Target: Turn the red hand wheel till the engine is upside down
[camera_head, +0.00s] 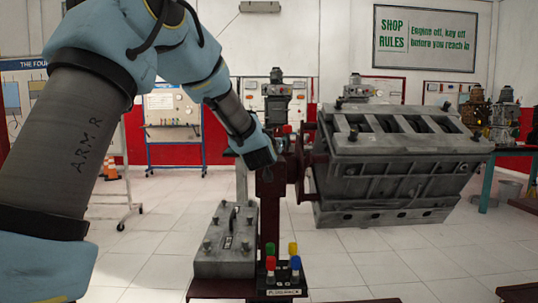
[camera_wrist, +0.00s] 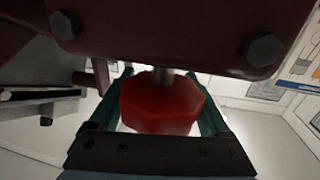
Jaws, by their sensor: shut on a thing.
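The red hand wheel (camera_wrist: 160,105) is a faceted knob on a short metal shaft, seen close up in the wrist view. My gripper (camera_wrist: 162,84) is shut on it, with one green finger on each side. In the head view my gripper (camera_head: 262,152) is at the top of the dark red stand, and the wheel is mostly hidden there. The grey engine (camera_head: 400,178) hangs on the right side of the stand (camera_head: 268,205). Its face with several rectangular openings is upward, tilted somewhat toward me, and a flanged part is at the bottom.
Other engines stand on a bench (camera_head: 510,150) at the right. White tiled floor at the left front is clear. A board on wheels stands behind.

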